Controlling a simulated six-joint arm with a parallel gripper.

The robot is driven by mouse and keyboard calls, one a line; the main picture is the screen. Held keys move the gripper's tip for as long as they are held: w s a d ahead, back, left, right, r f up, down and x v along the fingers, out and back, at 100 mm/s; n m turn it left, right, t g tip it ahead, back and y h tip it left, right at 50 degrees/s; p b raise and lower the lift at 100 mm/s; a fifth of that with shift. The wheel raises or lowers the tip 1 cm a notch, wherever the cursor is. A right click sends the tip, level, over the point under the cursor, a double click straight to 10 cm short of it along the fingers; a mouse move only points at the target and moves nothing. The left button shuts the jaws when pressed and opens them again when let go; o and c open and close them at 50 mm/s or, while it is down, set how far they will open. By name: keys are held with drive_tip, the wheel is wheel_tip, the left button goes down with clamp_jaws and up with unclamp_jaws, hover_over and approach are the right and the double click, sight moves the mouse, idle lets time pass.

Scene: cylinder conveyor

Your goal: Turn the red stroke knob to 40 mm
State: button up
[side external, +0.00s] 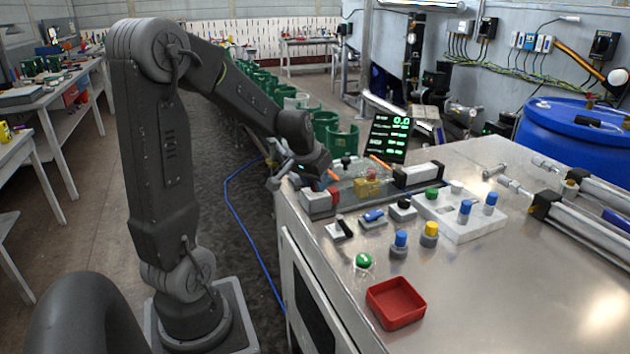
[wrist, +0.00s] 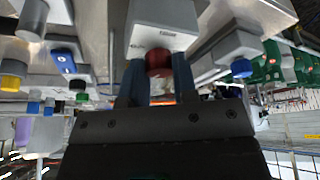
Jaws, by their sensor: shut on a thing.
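The red stroke knob (wrist: 158,62) sits at the end of a pale, labelled block (wrist: 163,28) in the wrist view. My gripper (wrist: 158,72) has one finger on each side of the knob and is shut on it. In the side view my gripper (side external: 298,172) is at the left end of the cylinder unit (side external: 322,200) on the steel bench. I cannot clearly make out the knob between the fingers there. A black display (side external: 390,138) with green figures stands behind the unit; its top line seems to read 0.0. Its smaller lines are too small to read.
Blue (side external: 400,239) and yellow (side external: 430,229) capped pieces, a green button (side external: 363,261) and a white block (side external: 468,222) holding coloured pieces stand in front of the unit. A red tray (side external: 397,303) is near the bench's front edge. The right foreground of the bench is clear.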

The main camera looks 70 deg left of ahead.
drive_tip(key=shift+n+y, duration=0.3)
drive_tip(key=shift+n, duration=0.5)
drive_tip(key=o, duration=0.9)
drive_tip(key=v, duration=1.4)
drive_tip(key=shift+w, duration=0.15)
